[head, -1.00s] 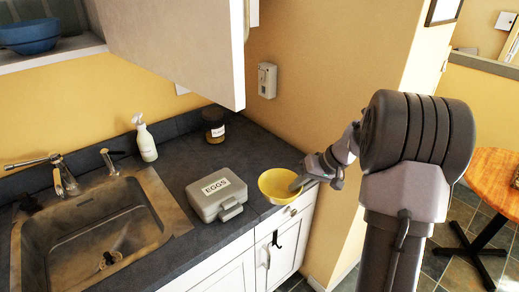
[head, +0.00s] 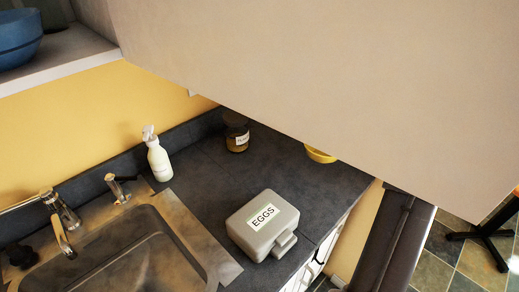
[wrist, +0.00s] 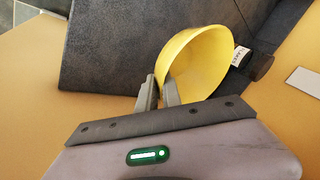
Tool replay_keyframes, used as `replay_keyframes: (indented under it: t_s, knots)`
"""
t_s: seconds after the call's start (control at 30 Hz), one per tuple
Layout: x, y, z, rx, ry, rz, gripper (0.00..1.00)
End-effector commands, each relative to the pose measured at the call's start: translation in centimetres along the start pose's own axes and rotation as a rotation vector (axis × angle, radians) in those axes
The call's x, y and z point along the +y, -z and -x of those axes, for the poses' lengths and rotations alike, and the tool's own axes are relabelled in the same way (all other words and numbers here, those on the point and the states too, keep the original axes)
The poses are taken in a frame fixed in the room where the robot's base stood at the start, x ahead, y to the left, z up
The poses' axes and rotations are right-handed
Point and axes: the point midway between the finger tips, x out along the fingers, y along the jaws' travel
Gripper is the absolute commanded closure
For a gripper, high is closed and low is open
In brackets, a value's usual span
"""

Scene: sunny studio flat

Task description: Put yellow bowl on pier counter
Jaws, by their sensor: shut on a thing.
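The yellow bowl (wrist: 199,62) is in the wrist view, tilted in the picture, with its rim between the fingers of my gripper (wrist: 158,92). My gripper is shut on that rim. In the head view only a small part of the yellow bowl (head: 320,155) shows below the edge of a raised cabinet door, which hides the rest and my gripper. The dark counter (head: 203,188) runs beside the sink; it also shows behind the bowl in the wrist view (wrist: 112,48). I cannot tell whether the bowl touches the counter.
A grey egg box (head: 262,225) sits near the counter's front edge. A dark jar (head: 237,133) and a white spray bottle (head: 158,160) stand at the back. The large pale cabinet door (head: 330,75) overhangs the right. Counter between jar and egg box is clear.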

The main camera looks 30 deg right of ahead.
Motion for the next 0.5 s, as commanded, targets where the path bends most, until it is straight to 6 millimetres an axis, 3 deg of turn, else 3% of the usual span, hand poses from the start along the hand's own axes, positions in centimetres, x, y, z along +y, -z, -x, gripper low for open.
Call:
replay_keyframes:
  t_s: [0.2, 0.5]
  knots:
    - [0.7, -0.1, -0.2, 0.004, -0.003, -0.008, 1.0]
    - [3.4, -2.0, -5.5, 0.002, -0.002, -0.008, 1.0]
